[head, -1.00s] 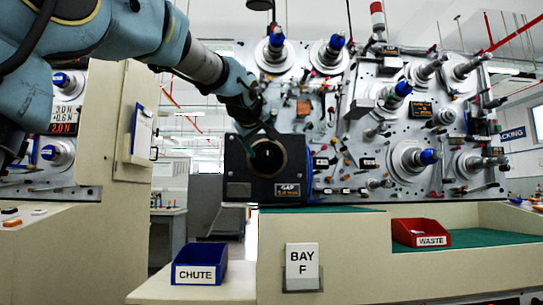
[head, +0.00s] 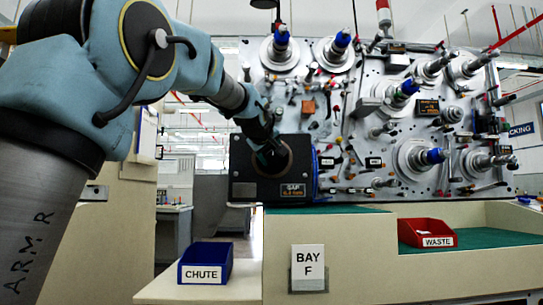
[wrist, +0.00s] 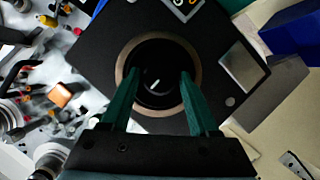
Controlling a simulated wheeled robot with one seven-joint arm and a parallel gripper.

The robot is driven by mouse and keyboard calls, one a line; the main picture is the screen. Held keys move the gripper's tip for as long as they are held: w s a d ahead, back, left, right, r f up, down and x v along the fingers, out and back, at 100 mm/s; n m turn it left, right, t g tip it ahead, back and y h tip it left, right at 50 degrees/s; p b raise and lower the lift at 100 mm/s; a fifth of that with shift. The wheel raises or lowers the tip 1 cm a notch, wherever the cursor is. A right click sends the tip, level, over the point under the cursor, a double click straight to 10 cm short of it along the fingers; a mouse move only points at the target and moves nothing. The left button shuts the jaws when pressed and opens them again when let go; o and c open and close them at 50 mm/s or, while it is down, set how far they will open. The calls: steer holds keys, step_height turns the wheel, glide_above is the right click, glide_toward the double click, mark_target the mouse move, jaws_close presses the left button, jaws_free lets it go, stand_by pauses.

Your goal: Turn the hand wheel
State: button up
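The hand wheel (wrist: 158,94) is a dark round knob inside a bronze ring, on the face of a black box (head: 246,187). In the head view, the wheel's ring (head: 289,160) is partly covered by my gripper (head: 270,155). In the wrist view, the two green fingers of my gripper (wrist: 160,80) stand on opposite sides of the dark knob. Their tips appear to meet its edges, so my gripper looks shut on it. The box carries a small label with "GAP" and a number too small to read surely.
A panel of metal spindles (head: 375,120), some blue-tipped, stands behind and to the right of the box.

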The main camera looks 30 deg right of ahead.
jaws_close()
stand_by(0.5)
steer(key=m+y, duration=0.2)
steer(key=m, duration=0.1)
steer(key=shift+s+d+m, duration=0.1)
steer(key=shift+d+m, duration=0.1)
steer(key=shift+m, duration=0.1)
steer(key=m+t+y, duration=0.1)
steer(key=m+y, duration=0.1)
steer(key=m, duration=0.1)
steer(key=shift+d+m+y+b, duration=0.1)
steer(key=shift+m+y+b, duration=0.2)
steer(key=shift+y+b, duration=0.1)
steer(key=m+t+y, duration=0.1)
steer(key=m, duration=0.1)
steer(key=m+t+y+b, duration=0.1)
steer(key=shift+s+d+f+m, duration=0.1)
steer(key=shift+f+m, duration=0.05)
steer(key=shift+m, duration=0.25)
steer(key=shift+m+t+y+b, duration=0.6)
steer(key=shift+m+t+b, duration=0.4)
steer(key=shift+m, duration=0.7)
